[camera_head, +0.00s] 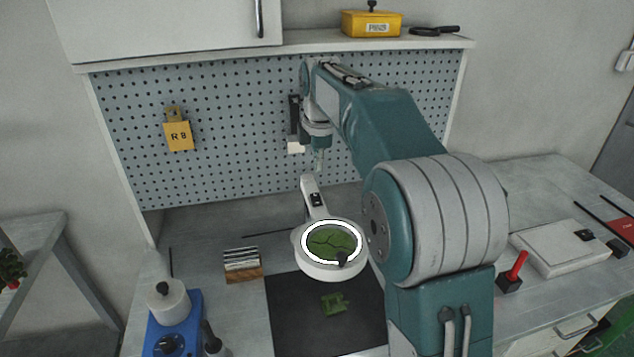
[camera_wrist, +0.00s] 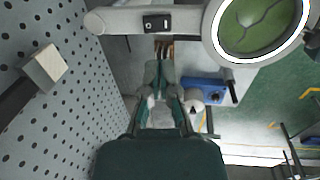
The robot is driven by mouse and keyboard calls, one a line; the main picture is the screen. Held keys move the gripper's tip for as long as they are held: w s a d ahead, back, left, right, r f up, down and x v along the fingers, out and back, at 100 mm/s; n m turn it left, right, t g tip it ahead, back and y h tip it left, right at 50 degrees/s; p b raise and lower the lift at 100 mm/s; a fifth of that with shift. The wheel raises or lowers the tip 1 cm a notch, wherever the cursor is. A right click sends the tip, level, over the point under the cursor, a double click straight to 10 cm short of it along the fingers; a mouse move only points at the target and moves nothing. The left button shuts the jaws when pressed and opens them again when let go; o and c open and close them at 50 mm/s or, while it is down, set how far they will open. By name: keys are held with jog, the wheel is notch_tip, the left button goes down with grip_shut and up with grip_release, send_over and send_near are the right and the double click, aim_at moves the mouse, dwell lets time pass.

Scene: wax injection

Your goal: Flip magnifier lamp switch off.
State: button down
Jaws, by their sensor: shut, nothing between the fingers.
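The magnifier lamp (camera_head: 300,255) has a white round head with a brightly lit ring and a green view through its lens. Its white arm carries a small black switch (camera_head: 316,199). In the wrist view the lamp arm (camera_wrist: 120,20) crosses the top, with the switch (camera_wrist: 157,23) on it and the lit lamp head (camera_wrist: 212,40) at upper right. My gripper (camera_head: 319,166) is shut and empty, above the lamp arm and apart from the switch in the picture. In the wrist view my gripper (camera_wrist: 160,68) points up toward the switch. The exact gap is hard to tell.
A pegboard (camera_head: 230,130) stands behind, with a yellow R8 tag (camera_head: 178,135). A dark mat (camera_head: 290,310) with a green piece (camera_head: 335,304) lies below the lamp. A blue device (camera_head: 180,330) and a wooden rack (camera_head: 243,265) stand at left, a red-handled lever (camera_head: 516,266) at right.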

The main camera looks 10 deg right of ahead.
aim_at(316, 195)
notch_tip(316, 195, up, 3)
jog(key=shift+s+f, duration=0.15)
jog(key=shift+f, duration=0.05)
notch_tip(316, 195, up, 2)
jog(key=shift+d+r+t, duration=0.1)
jog(key=shift+d+t, duration=0.05)
jog(key=shift+t, duration=0.25)
jog(key=x, duration=1.4)
